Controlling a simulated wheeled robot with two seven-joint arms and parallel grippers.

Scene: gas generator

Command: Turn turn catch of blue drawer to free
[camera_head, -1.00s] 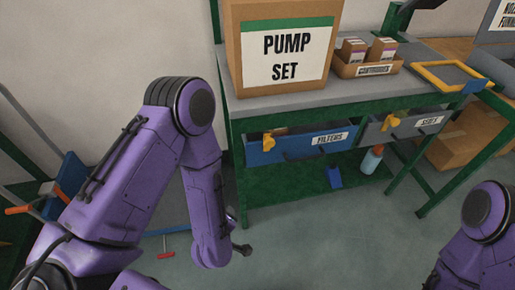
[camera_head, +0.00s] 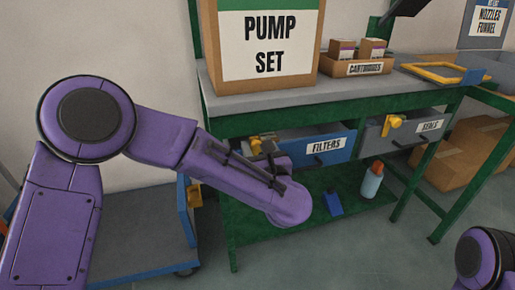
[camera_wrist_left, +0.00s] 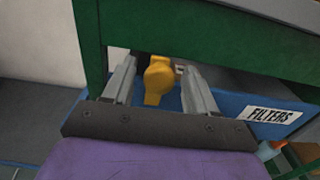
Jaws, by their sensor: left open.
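The blue drawer (camera_head: 332,150), labelled FILTERS, hangs under the bench top in the head view. In the left wrist view its blue front (camera_wrist_left: 236,104) lies right of and beyond my gripper. The yellow turn catch (camera_wrist_left: 158,79) shows between the two fingers of my left gripper (camera_wrist_left: 157,76) in the left wrist view, its handle pointing down. The fingers stand apart on either side of it; I cannot tell whether they touch it. In the head view the catch (camera_head: 256,142) is partly hidden by my left gripper (camera_head: 266,150). My right gripper is out of view.
A grey drawer (camera_head: 417,128) labelled SEALS, with its own yellow catch (camera_head: 393,123), is to the right. The PUMP SET box (camera_head: 266,82) stands on the bench top. A bottle (camera_head: 372,181) stands on the green lower shelf (camera_head: 300,226). A blue cart (camera_head: 150,265) is at left.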

